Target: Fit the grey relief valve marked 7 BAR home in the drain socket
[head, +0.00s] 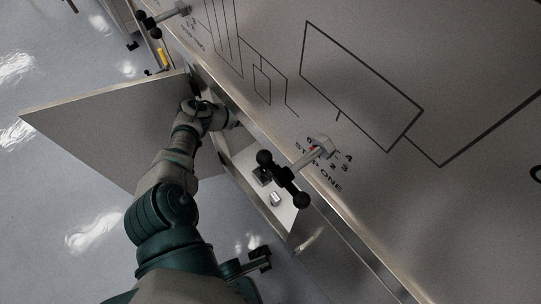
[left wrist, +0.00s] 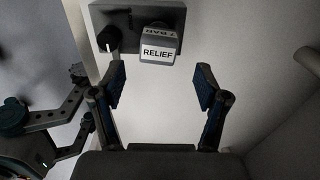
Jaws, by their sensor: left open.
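The grey relief valve (left wrist: 158,47) is in the upper middle of the left wrist view, with RELIEF on its facing side and 7 BAR on the adjoining one. It is at a dark block (left wrist: 128,17); how it is seated is hidden. My left gripper (left wrist: 160,86) is open and empty, its fingers apart just short of the valve. In the head view my left arm reaches into the open compartment and its fingers are hidden. My right gripper (head: 260,258) shows partly at the bottom of the head view; its fingers are unclear. I cannot identify the drain socket.
An open door panel (head: 110,125) stands left of my left arm. A black-knobbed handle (head: 284,180) juts over the compartment. A black knob (left wrist: 108,39) sits beside the valve. The compartment's pale floor (left wrist: 158,120) is clear between my left fingers.

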